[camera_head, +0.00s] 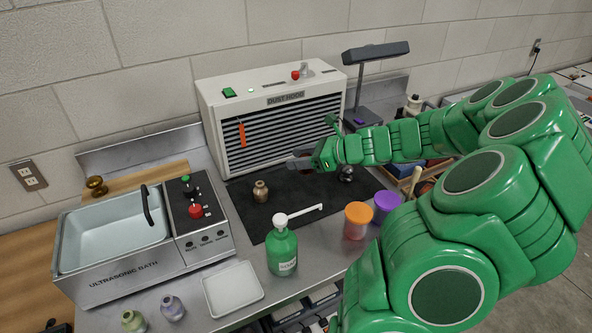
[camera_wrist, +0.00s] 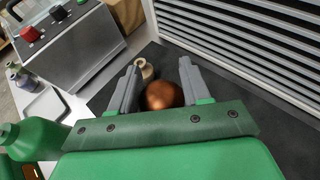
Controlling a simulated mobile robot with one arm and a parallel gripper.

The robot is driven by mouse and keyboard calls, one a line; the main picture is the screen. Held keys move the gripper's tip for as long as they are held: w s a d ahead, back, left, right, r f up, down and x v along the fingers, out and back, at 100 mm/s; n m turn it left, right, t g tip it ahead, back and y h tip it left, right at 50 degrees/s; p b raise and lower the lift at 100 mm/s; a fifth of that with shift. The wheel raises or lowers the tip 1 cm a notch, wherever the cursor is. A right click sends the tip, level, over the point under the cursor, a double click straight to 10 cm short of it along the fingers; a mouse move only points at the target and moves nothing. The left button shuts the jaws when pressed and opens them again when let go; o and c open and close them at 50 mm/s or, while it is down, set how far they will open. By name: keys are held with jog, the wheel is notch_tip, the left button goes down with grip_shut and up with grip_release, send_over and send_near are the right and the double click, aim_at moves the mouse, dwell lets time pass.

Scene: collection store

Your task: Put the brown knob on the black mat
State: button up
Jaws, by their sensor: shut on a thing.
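The brown knob (camera_wrist: 163,96) is round and coppery and sits between the two fingers of my gripper (camera_wrist: 158,82) in the wrist view. My gripper (camera_head: 297,162) is shut on it. In the head view the gripper is above the black mat (camera_head: 250,222), in front of the dust hood, with its fingers pointing left. The knob is mostly hidden by the fingers there. The mat also shows in the wrist view (camera_wrist: 276,130), below and around the fingers. How high the knob is above the mat is hard to tell.
A small tan-brown piece (camera_head: 261,192) and a dark shiny one (camera_head: 346,173) stand on the mat. A green bottle (camera_head: 282,252) stands at its front edge, with orange (camera_head: 357,222) and purple (camera_head: 386,206) jars to the right. The dust hood (camera_head: 275,115) stands behind. The mat's front left is clear.

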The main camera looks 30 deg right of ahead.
jog(key=w+f, duration=0.1)
jog(key=w, duration=0.1)
jog(key=w+d+f, duration=0.1)
jog(key=w+f, duration=0.1)
jog(key=w+d+f, duration=0.1)
jog(key=f, duration=0.1)
jog(key=shift+w+f, duration=0.25)
jog(key=shift+w, duration=0.15)
jog(key=shift+w+d+f, duration=0.1)
jog(key=shift+w+f, duration=0.5)
jog(key=shift+f, duration=1.65)
jog(key=shift+f, duration=0.1)
jog(key=o, duration=1.2)
